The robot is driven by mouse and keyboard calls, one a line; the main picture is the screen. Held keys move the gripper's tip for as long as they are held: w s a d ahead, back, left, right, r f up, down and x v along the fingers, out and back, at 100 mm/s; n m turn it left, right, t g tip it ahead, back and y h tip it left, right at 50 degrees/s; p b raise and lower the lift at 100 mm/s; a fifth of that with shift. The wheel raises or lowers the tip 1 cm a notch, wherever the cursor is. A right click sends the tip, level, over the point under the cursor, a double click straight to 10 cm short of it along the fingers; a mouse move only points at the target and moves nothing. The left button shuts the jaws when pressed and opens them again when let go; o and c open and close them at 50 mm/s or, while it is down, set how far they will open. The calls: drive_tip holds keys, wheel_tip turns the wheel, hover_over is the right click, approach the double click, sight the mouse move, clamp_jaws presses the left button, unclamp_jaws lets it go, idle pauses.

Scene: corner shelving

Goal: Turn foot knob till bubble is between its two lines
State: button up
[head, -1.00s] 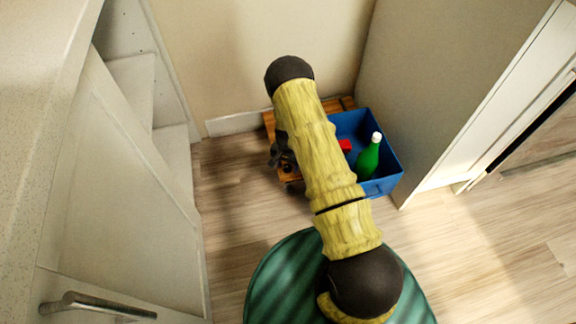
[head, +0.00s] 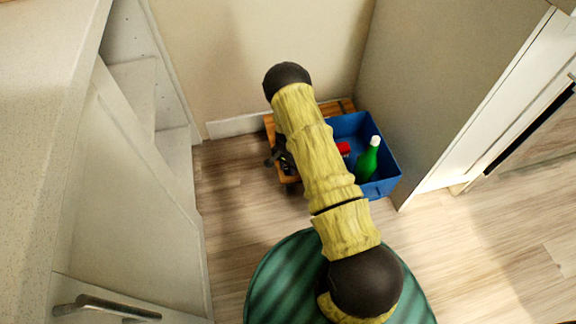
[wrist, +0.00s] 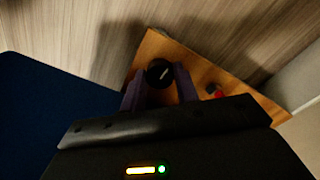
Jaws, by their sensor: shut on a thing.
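A black round foot knob (wrist: 160,73) with a pale line across its face shows in the wrist view, near the corner of an orange-brown wooden board (wrist: 150,45). My gripper (wrist: 160,86) has its two purple fingers on either side of the knob and is shut on it. In the head view the wooden board (head: 335,106) lies low by the wall, largely hidden behind my arm. My gripper (head: 281,160) is at the board's left side there. I cannot make out the bubble or its two lines in either view.
A blue crate (head: 383,187) holding a green bottle (head: 367,162) and a red item (head: 343,148) is right of my arm. A small red and black part (wrist: 215,91) is on the board.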

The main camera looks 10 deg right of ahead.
drive_tip(key=m+p, duration=0.2)
drive_tip(key=m, duration=0.2)
drive_tip(key=shift+r+m, duration=0.1)
drive_tip(key=shift+m, duration=0.2)
drive_tip(key=m+p, duration=0.1)
drive_tip(key=m, duration=0.3)
drive_tip(key=m+p, duration=0.1)
drive_tip(key=m, duration=0.4)
drive_tip(key=shift+m, duration=1.7)
drive_tip(key=o, duration=1)
drive_tip(key=shift+c, duration=0.2)
